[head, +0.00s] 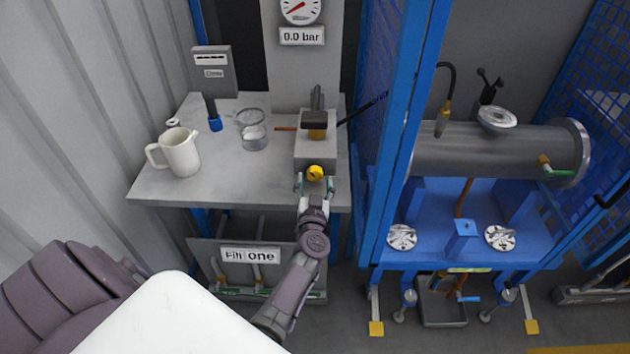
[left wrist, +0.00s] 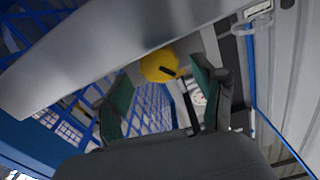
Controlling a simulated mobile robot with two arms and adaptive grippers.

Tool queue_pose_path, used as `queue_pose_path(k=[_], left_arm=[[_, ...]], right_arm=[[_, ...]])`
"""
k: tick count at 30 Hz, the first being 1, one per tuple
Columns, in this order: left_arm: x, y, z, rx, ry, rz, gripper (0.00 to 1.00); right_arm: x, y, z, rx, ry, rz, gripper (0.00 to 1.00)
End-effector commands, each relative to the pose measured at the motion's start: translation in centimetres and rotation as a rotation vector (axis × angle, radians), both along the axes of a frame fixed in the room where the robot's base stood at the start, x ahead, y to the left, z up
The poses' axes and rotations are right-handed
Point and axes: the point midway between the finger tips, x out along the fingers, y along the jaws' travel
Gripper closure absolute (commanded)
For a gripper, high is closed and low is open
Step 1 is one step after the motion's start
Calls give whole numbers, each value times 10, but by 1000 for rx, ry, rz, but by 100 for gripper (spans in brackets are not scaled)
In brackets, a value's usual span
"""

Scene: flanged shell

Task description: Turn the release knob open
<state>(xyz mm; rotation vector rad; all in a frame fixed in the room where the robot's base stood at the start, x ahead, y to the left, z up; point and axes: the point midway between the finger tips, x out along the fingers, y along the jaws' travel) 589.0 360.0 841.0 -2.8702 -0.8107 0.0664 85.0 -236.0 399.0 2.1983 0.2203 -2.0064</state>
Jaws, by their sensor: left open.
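The yellow release knob (head: 315,172) sits on the front of a grey box (head: 315,148) at the right end of the grey bench. It has a dark bar across its face, which shows in the left wrist view (left wrist: 160,66). My left gripper (head: 314,186) is open just in front of the knob. In the left wrist view its green-padded fingers (left wrist: 160,92) stand on either side below the knob. I cannot tell whether either finger touches it. My right gripper is not in view.
A white jug (head: 180,152), a glass jar (head: 254,137) and a blue-based tool (head: 214,115) stand on the bench (head: 225,180). A gauge (head: 299,10) above reads 0.0 bar. A blue cage post (head: 405,130) rises close right of the bench, beside a grey flanged cylinder (head: 480,152).

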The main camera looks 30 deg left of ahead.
Motion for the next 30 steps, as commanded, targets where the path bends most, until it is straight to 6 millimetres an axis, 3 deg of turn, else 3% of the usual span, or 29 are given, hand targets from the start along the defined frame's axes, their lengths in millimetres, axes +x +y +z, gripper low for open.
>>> queue_pose_path(k=[6, 17, 27, 30], left_arm=[[20, 12, -1, -1, -1, 0, 31], [23, 14, 0, 0, 2, -1, 32], [23, 14, 0, -1, 1, -1, 89], [23, 14, 0, -1, 0, -1, 91]], right_arm=[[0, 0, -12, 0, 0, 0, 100], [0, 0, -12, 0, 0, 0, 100], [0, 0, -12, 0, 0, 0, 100], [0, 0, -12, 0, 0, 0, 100]])
